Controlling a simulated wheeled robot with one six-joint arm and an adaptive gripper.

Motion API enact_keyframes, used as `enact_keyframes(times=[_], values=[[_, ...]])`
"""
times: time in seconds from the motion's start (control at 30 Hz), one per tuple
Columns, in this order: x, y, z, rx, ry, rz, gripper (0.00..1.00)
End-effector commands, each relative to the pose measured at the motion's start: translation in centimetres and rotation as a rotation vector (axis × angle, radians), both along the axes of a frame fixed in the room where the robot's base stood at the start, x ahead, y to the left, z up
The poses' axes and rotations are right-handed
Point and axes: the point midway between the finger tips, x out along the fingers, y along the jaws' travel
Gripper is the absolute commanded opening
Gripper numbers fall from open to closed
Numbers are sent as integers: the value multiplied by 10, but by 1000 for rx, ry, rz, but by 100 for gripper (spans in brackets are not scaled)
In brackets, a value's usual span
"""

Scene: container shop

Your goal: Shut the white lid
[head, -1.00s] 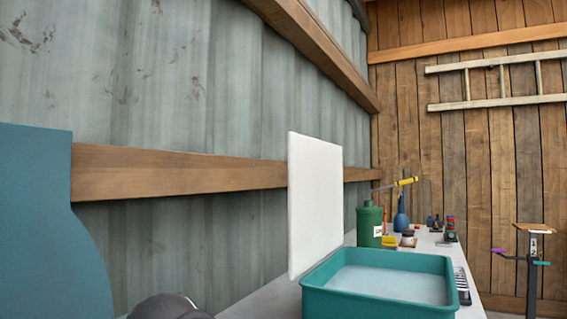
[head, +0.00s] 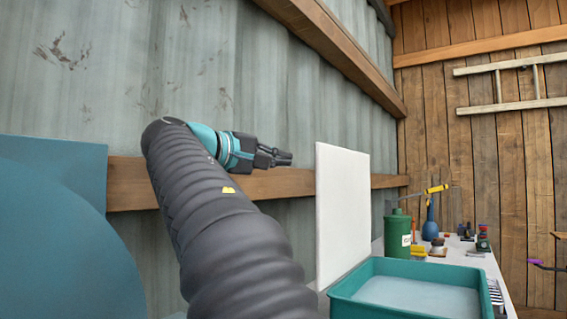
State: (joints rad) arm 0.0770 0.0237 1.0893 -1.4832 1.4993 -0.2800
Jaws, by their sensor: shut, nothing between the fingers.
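The white lid (head: 342,212) stands upright, open, along the left side of a teal box (head: 345,308). The box is open at the top and its pale inside (head: 420,296) shows. My gripper (head: 288,158) is shut and empty. In the picture it is just left of the lid's upper left edge, pointing right, with a visible gap to the lid. The hinge between lid and box is hard to make out.
The box stands on a grey bench (head: 457,252) along the metal wall. Behind it are a green canister (head: 397,236), a blue bottle (head: 429,222) and small items. A wooden rail (head: 130,184) runs along the wall. A ladder (head: 508,107) hangs on the wooden wall.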

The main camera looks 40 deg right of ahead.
Motion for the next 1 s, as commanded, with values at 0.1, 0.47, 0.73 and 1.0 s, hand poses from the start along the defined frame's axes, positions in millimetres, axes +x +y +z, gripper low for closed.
enact_keyframes(times=[0.1, 0.47, 0.73, 1.0], values=[[-1, -13, 0, 0, 1, -4, 0], [1, -70, -3, 1, 0, -3, 0], [2, -94, -5, 1, 1, 0, 0], [3, -96, -5, 2, 0, 1, 0]])
